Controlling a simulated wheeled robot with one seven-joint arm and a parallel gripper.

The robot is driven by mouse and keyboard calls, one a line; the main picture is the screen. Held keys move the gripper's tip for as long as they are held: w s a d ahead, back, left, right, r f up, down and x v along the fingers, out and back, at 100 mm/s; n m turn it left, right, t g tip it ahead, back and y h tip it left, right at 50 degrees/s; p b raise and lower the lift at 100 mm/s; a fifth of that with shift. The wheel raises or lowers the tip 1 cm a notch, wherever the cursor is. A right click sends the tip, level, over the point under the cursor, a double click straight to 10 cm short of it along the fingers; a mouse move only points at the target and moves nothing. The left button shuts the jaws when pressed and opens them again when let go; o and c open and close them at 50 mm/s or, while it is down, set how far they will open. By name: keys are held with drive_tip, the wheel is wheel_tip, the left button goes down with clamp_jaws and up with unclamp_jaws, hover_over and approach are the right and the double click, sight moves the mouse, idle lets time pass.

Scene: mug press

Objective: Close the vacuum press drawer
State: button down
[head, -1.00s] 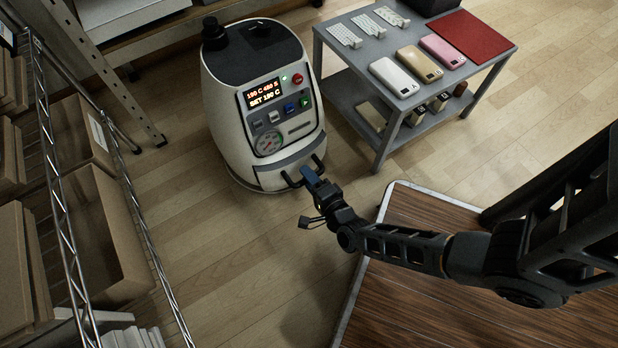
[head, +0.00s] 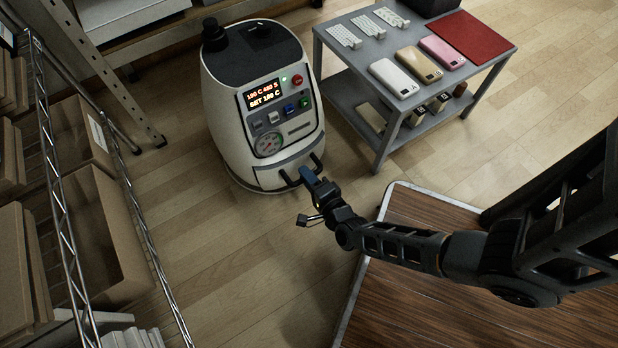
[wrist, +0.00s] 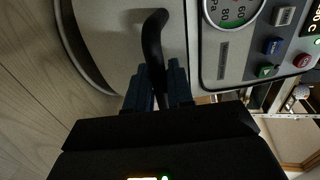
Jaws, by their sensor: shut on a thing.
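The white vacuum press (head: 235,95) stands on the floor left of centre, with a lit display, coloured buttons and a round gauge. Its drawer front (head: 268,178) is at the bottom and bears a dark bar handle (head: 286,177); in the head view the drawer looks flush or nearly so with the body, and I cannot tell if a gap is left. My gripper (head: 310,174) is at the handle's right part. In the wrist view the handle (wrist: 153,45) runs down between the two blue fingers (wrist: 158,85), which are shut on it.
A grey table (head: 400,50) with phone cases and a red mat (head: 460,40) stands right of the press. A wire rack (head: 60,190) with cardboard boxes is at the left. A wood-topped surface (head: 440,300) lies under my arm. Floor between is clear.

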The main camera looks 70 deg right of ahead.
drive_tip(key=shift+x, duration=0.95)
drive_tip(key=c, duration=1.2)
unclamp_jaws()
drive_tip(key=shift+w+r, duration=0.1)
drive_tip(key=shift+r, duration=0.1)
drive_tip(key=shift+p+v, duration=1.25)
drive_tip(key=shift+v, duration=2.7)
